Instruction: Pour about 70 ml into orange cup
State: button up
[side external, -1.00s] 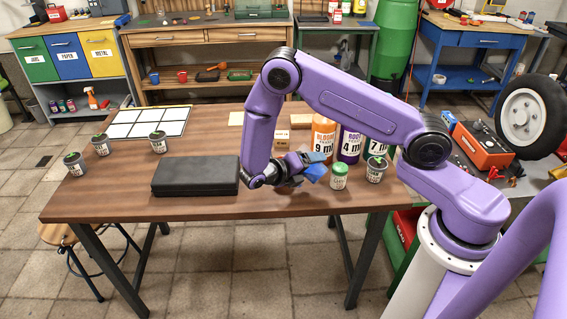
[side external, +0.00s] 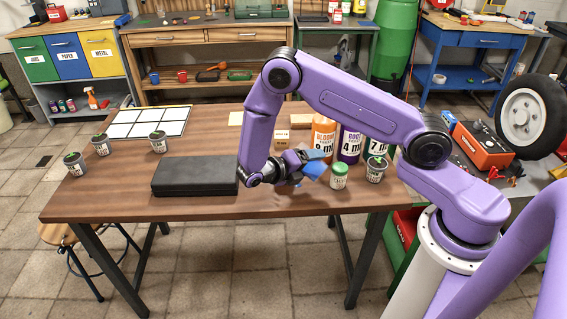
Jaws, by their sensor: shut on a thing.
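My gripper (side external: 298,168) is low over the right half of the wooden table, shut on a blue object (side external: 314,166). The object looks tilted; it may be a cup or jug, but its opening and contents cannot be made out. I cannot pick out an orange cup on the table; my arm and gripper cover part of the area. An orange bottle (side external: 323,133) labelled "BLOOM" stands behind the gripper. A purple bottle (side external: 350,146) and a dark bottle with a white label (side external: 378,145) stand to its right.
A white jar with a green lid (side external: 339,177) stands just right of the blue object, with a grey pot (side external: 376,170) beyond. A black case (side external: 195,176) lies to the left. Several grey pots and a white gridded tray (side external: 135,123) are farther left. A small box (side external: 282,137) stands behind my arm.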

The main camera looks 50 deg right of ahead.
aim_at(310, 173)
jog(key=shift+f+m, duration=0.35)
jog(key=shift+m, duration=0.05)
jog(key=shift+f+m+t, duration=0.15)
jog(key=shift+m+t, duration=0.25)
jog(key=shift+t, duration=0.2)
jog(key=shift+r+m+t+y, duration=0.25)
jog(key=shift+m+t+y, duration=0.05)
jog(key=shift+m+t, duration=0.1)
jog(key=shift+s+f+m+t, duration=0.15)
jog(key=shift+f+m+t, duration=0.1)
jog(key=shift+f, duration=0.4)
jog(key=shift+s+f+m+t, duration=0.15)
jog(key=shift+f+m, duration=0.1)
jog(key=shift+f, duration=0.4)
jog(key=shift+s+r+m+t, duration=0.35)
jog(key=shift+r+m+t, duration=0.05)
jog(key=shift+r+m, duration=0.15)
jog(key=shift+s+d+r, duration=0.1)
